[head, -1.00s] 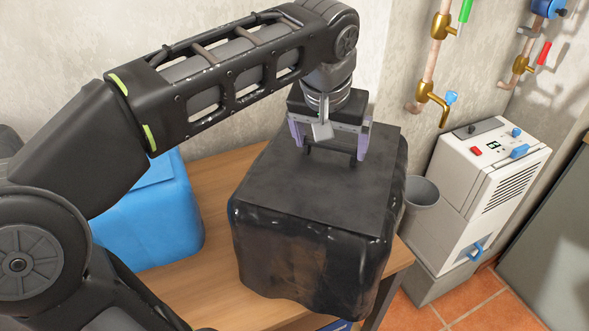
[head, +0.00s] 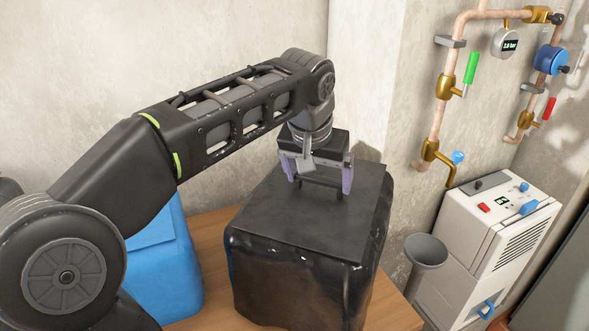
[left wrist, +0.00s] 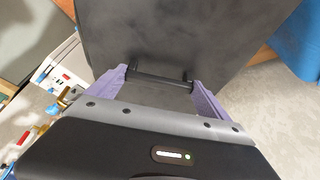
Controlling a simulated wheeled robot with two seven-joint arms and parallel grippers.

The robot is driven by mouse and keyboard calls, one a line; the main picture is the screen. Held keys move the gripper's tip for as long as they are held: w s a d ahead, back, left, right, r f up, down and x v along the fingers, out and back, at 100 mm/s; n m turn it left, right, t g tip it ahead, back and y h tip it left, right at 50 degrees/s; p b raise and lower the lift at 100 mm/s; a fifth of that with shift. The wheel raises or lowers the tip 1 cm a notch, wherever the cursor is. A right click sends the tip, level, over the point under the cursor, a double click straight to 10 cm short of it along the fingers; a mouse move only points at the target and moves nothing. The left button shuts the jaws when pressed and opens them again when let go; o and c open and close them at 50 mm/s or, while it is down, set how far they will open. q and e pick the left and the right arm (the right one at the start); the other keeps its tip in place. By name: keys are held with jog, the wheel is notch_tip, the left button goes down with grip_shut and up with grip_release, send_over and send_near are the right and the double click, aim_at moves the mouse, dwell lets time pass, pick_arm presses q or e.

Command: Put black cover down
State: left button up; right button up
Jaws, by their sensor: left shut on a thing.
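The black cover (head: 283,269) is a boxy, glossy sheet with a flat dark top and draped, wrinkled sides. It stands upright over the wooden table in the head view, and what is under it is hidden. A dark bar handle sits on its top. My left gripper (head: 319,189) is above the top with its purple fingers shut on this handle. In the left wrist view the handle (left wrist: 160,80) lies between the two purple fingers, with the cover's flat top (left wrist: 190,35) behind it. My right gripper is not in view.
A blue covered box (head: 160,265) stands left of the cover on the wooden table (head: 212,232). To the right are a grey funnel-like cup (head: 426,250) and a white dehumidifier-like machine (head: 490,240). Copper pipes with valves (head: 440,110) run along the wall.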

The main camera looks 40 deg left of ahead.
pick_arm(q)
jog(key=w+a, duration=0.1)
jog(key=a, duration=0.2)
jog(key=w+a+p, duration=0.1)
jog(key=w+a, duration=0.1)
jog(key=a, duration=0.1)
jog(key=w+a+p, duration=0.1)
jog(key=a, duration=0.2)
jog(key=shift+w, duration=0.35)
jog(key=shift+a+r, duration=0.1)
jog(key=shift+a, duration=0.05)
jog(key=f, duration=0.2)
jog(key=a, duration=0.1)
jog(key=shift+w+f+p, duration=0.25)
jog(key=shift+f+p, duration=0.1)
jog(key=shift+f, duration=0.05)
jog(key=shift+d+f, duration=0.1)
jog(key=shift+f, duration=0.4)
jog(key=o, duration=1)
jog(key=shift+f, duration=0.1)
jog(key=shift+o, duration=1)
